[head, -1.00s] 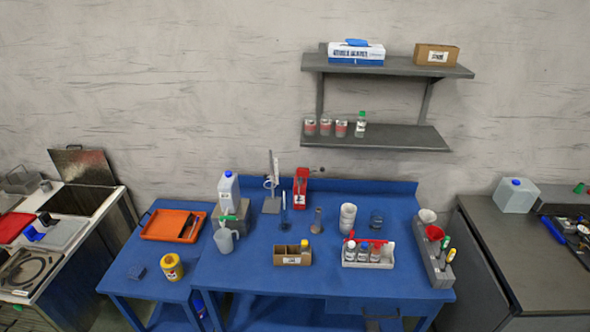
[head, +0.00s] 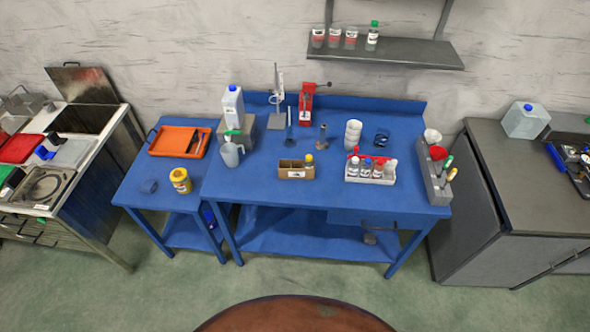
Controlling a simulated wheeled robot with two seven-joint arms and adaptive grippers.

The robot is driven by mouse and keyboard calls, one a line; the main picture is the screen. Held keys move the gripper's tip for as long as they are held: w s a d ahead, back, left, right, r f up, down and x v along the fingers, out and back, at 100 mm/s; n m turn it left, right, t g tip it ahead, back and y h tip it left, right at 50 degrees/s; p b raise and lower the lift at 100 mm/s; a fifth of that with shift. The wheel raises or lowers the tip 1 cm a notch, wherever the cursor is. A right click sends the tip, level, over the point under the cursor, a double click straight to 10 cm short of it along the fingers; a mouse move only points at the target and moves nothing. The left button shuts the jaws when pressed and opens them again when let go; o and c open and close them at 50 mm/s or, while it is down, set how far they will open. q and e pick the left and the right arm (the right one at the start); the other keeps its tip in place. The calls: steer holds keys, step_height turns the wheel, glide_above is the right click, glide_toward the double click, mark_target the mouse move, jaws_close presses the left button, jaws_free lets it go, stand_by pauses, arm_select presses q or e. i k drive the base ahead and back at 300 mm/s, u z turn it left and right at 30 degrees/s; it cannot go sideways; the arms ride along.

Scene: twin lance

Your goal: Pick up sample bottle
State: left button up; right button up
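Several small labelled bottles stand in a white tray (head: 370,180) on the right part of the blue table; one is a white-labelled bottle (head: 366,168). A yellow-capped bottle (head: 309,161) stands at the right end of a divided cardboard box (head: 290,171) left of the tray. A green-capped bottle (head: 373,36) stands on the wall shelf beside several jars. I cannot tell which of these is the sample bottle. Neither of my grippers is in view.
A grey counter (head: 520,190) stands right. A brown rounded surface (head: 295,315) is at the bottom edge. Green floor lies between.

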mark_target(353, 166)
steer(key=z, duration=0.25)
steer(key=k, duration=0.4)
steer(key=u, duration=0.95)
steer(key=i, duration=1.55)
steer(key=z, duration=0.95)
